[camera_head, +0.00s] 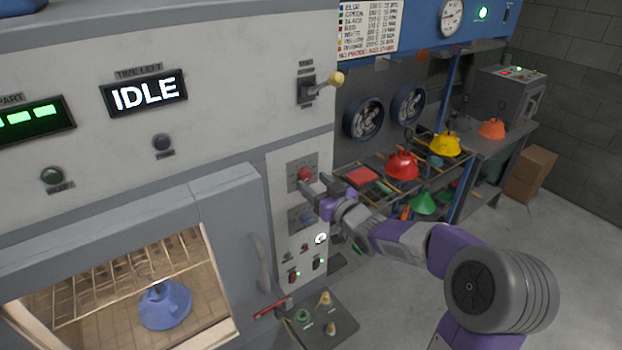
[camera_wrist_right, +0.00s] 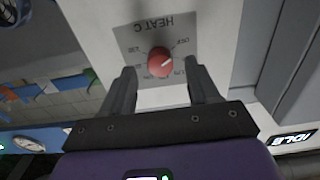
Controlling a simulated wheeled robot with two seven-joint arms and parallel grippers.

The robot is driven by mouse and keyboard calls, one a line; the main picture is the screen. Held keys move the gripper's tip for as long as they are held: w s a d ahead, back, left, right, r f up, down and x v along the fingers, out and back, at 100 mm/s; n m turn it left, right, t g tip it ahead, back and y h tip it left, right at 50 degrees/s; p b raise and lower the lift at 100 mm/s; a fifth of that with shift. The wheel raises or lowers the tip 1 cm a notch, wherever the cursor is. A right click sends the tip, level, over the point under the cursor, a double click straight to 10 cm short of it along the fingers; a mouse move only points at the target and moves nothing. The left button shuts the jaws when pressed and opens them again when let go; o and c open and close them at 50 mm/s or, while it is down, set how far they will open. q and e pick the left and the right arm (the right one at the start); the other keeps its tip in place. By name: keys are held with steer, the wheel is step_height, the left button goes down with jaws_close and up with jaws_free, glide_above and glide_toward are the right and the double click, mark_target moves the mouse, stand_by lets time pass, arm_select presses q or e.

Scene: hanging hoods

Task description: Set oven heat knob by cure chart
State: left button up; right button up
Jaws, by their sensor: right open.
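The red heat knob (camera_head: 304,174) sits on the oven's side panel; in the right wrist view the knob (camera_wrist_right: 160,63) shows a white pointer line on a grey plate marked HEAT C, seen upside down. My right gripper (camera_wrist_right: 158,82) is open, its fingers on either side of the knob in that view; I cannot tell whether they touch it. In the head view the right gripper (camera_head: 318,190) is at the panel beside the knob. The cure chart (camera_head: 369,28) hangs at the top, listing colours with numbers. A blue hood (camera_head: 165,304) hangs inside the oven. My left gripper is not in view.
The oven display (camera_head: 144,92) reads IDLE. A lever with a yellow ball (camera_head: 337,78) is above the knob. The oven door handle (camera_head: 262,264) is left of the lower panel. Red (camera_head: 402,165), yellow (camera_head: 445,144) and green (camera_head: 424,202) hoods are on the rack at right.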

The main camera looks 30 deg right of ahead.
steer(key=shift+w+a, duration=0.1)
steer(key=shift+w, duration=0.95)
steer(key=c, duration=1)
steer(key=shift+c, duration=0.2)
steer(key=m+p, duration=0.1)
steer(key=m, duration=0.2)
steer(key=shift+r+p, duration=0.1)
steer(key=shift+p, duration=0.3)
steer(key=shift+m+p, duration=0.95)
steer(key=shift+m, duration=1.35)
